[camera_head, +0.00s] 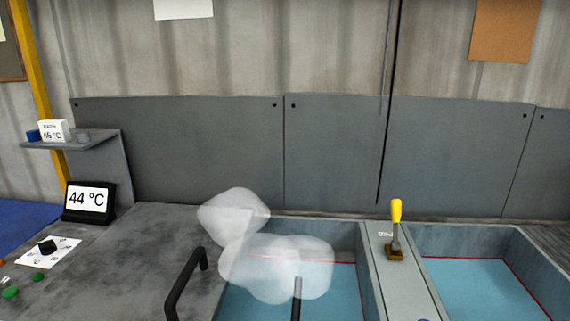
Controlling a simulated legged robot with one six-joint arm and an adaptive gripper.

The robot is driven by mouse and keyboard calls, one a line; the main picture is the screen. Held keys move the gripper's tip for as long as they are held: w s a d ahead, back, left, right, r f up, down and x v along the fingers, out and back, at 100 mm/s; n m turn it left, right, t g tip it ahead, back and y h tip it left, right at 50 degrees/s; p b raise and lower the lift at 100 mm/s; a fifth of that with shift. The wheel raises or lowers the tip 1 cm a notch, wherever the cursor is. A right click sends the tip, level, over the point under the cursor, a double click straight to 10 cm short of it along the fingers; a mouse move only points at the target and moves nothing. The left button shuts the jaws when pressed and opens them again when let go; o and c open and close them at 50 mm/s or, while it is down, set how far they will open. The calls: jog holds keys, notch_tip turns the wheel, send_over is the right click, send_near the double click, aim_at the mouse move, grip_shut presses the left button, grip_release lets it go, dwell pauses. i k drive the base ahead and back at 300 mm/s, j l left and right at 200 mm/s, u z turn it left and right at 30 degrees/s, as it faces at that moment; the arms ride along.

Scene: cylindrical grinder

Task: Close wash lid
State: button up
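A dark grey flat panel (150,255) lies at the left in the head view. A black bar handle (187,283) stands near its right edge; this panel looks like the wash lid, but I cannot tell for sure. To its right is an open basin (340,290) with blue liquid or a blue floor. White steam-like puffs (285,265) hang over the basin and hide part of it. A dark upright rod (296,300) shows at the bottom edge, partly behind the puffs. My gripper is not in view.
A grey divider (408,290) with a yellow-handled lever (396,222) separates the left basin from a second open blue basin (480,285). A 44 °C display (88,200) and green buttons (10,293) are at the left. Grey panels (335,150) stand behind.

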aim_at(158, 261)
jog(key=j+u, duration=0.75)
jog(key=i+l+u, duration=0.1)
jog(key=l+u, duration=0.2)
jog(key=u, duration=0.15)
